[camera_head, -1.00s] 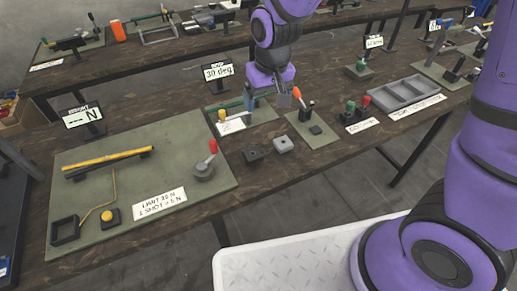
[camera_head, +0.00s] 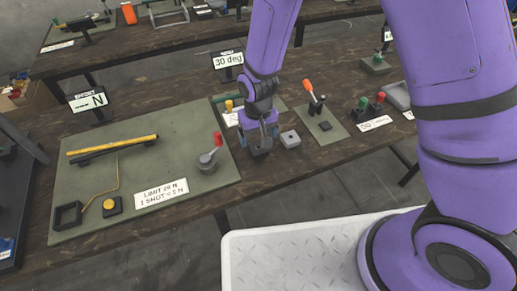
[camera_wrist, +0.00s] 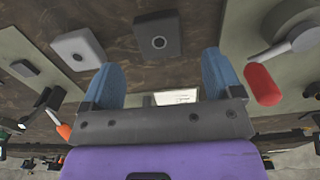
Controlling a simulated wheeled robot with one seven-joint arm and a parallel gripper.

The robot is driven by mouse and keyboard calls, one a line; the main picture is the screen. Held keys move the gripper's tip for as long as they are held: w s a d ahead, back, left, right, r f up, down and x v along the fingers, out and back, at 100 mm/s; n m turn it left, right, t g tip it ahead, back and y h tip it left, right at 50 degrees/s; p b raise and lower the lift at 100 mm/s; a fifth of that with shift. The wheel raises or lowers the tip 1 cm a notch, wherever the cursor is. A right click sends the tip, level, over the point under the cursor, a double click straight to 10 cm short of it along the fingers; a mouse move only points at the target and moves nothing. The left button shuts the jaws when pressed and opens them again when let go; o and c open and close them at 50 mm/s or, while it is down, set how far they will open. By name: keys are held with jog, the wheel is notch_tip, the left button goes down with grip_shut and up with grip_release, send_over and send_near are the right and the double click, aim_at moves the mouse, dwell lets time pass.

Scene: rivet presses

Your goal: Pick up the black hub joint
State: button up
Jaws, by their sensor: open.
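The black hub joint (camera_wrist: 158,36) is a dark square block with a round hole in its top. In the wrist view it sits on the brown table, just beyond the fingertips and roughly centred between them. My gripper (camera_wrist: 161,65) is open, with its two blue fingers apart and nothing between them. In the head view my gripper (camera_head: 259,135) points down right over the hub joint (camera_head: 260,153), which it partly hides. I cannot tell the exact height of the fingertips above the table.
A lighter grey block (camera_head: 290,140) sits close beside the hub joint. On the other side, a green mat (camera_head: 100,190) holds a grey round base with a red-tipped lever (camera_head: 208,158). A small mat with an orange-tipped lever (camera_head: 312,93) lies farther right.

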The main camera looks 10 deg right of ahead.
aim_at(258, 146)
jog(key=shift+f, duration=2.8)
jog(key=c, duration=1)
jog(key=shift+r, duration=0.15)
